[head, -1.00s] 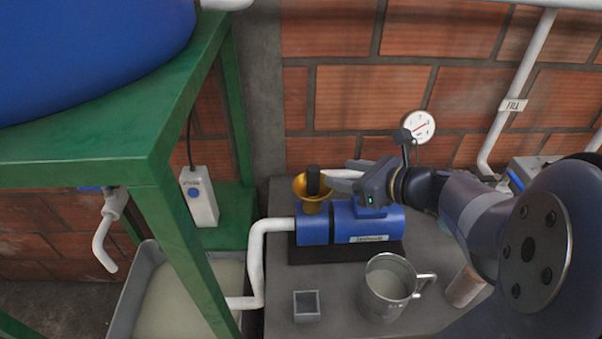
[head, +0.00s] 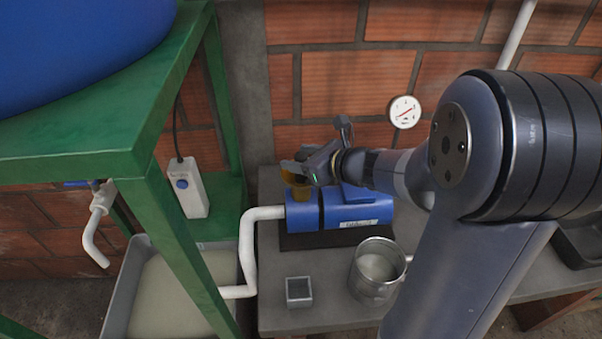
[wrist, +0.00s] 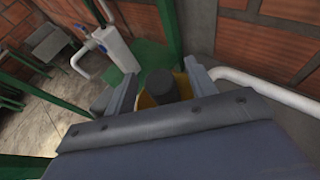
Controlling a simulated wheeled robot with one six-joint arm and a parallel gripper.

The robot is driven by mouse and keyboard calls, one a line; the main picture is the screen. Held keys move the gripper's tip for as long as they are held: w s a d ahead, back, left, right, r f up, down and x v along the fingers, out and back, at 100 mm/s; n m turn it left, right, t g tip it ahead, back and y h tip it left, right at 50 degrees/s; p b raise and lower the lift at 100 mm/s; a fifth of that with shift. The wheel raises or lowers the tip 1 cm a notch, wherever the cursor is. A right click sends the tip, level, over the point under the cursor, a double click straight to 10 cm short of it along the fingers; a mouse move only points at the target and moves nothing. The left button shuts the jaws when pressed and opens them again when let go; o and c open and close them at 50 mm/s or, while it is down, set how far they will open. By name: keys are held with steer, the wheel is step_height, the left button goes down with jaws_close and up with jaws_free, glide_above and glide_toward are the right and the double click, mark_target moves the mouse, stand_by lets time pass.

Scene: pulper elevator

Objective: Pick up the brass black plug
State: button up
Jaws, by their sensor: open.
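The black plug (wrist: 160,84) stands upright in the brass funnel (head: 297,191) on top of the blue pump (head: 340,209). In the wrist view the plug's dark round top is between my two fingers, with the yellow brass cup (wrist: 146,101) around it. My gripper (head: 292,167) is open over the funnel, one finger on each side of the plug. I cannot tell whether either finger touches it. In the head view my gripper hides most of the plug and part of the funnel's rim.
A white pipe (head: 248,250) runs from the pump to a tub (head: 113,296) of pale liquid. A steel mug (head: 369,283) and a small square cup (head: 299,291) stand in front. A green stand (head: 168,215) is at left. A gauge (head: 405,112) hangs on the brick wall.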

steer(key=shift+c, duration=0.5)
jaws_close()
